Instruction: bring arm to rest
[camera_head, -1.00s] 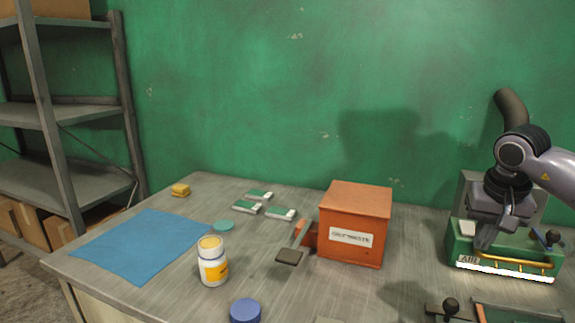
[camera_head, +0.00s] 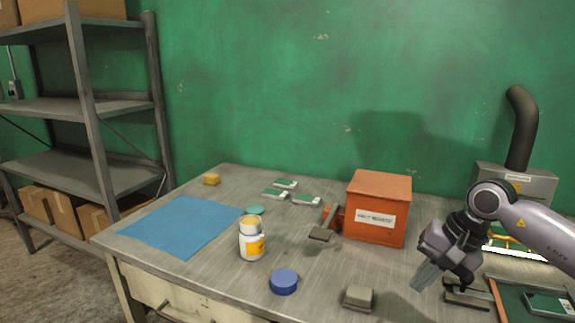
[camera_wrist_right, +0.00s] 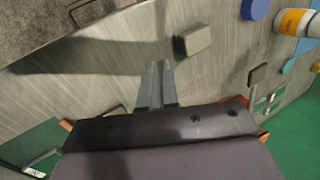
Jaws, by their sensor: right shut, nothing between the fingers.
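My right arm comes in from the right in the head view. Its gripper (camera_head: 424,277) is shut and empty, held above the right part of the workbench, in front of the orange box (camera_head: 378,208). In the right wrist view the two fingers (camera_wrist_right: 156,72) lie together with nothing between them, over the bare grey bench top. My left arm and gripper do not show in any view.
A machine with a pipe (camera_head: 522,130) stands right. Shelves (camera_head: 75,170) stand left.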

